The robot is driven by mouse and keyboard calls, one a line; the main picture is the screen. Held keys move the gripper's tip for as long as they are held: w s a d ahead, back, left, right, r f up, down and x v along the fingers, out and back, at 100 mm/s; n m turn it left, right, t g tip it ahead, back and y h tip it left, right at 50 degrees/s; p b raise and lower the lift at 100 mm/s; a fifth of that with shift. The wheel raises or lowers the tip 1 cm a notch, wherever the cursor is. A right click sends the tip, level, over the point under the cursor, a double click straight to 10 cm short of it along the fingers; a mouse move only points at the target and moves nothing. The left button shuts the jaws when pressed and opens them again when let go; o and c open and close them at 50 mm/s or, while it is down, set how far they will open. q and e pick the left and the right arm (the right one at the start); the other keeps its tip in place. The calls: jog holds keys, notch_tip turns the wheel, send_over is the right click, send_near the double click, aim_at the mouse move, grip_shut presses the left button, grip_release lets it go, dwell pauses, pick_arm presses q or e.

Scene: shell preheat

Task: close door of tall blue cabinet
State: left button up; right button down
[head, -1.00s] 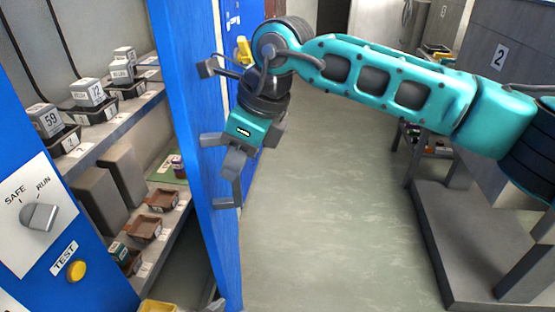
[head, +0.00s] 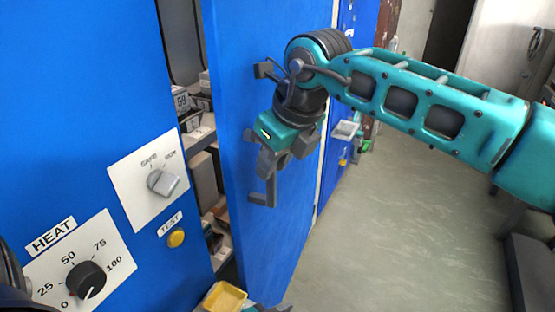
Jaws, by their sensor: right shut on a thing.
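The tall blue cabinet (head: 90,110) fills the left of the head view, and its blue door (head: 235,90) stands part open, leaving a narrow gap beside the front panel. A grey bracket handle (head: 262,198) is on the door's outer face. My right gripper (head: 268,165) is at the handle, shut on it, with its arm reaching in from the right. The exact grip is partly hidden by the gripper body. My left gripper cannot be made out.
Through the gap, shelves with grey weights (head: 181,100) and dark trays show. The front panel has a grey switch (head: 163,182), a yellow button (head: 176,238) and a black heat dial (head: 86,280). A yellow tray (head: 224,298) is at the bottom edge. Floor (head: 390,240) is clear at right.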

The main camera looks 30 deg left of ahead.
jog(key=c, duration=1)
grip_release()
jog(key=v, duration=1.3)
jog(key=shift+p, duration=0.4)
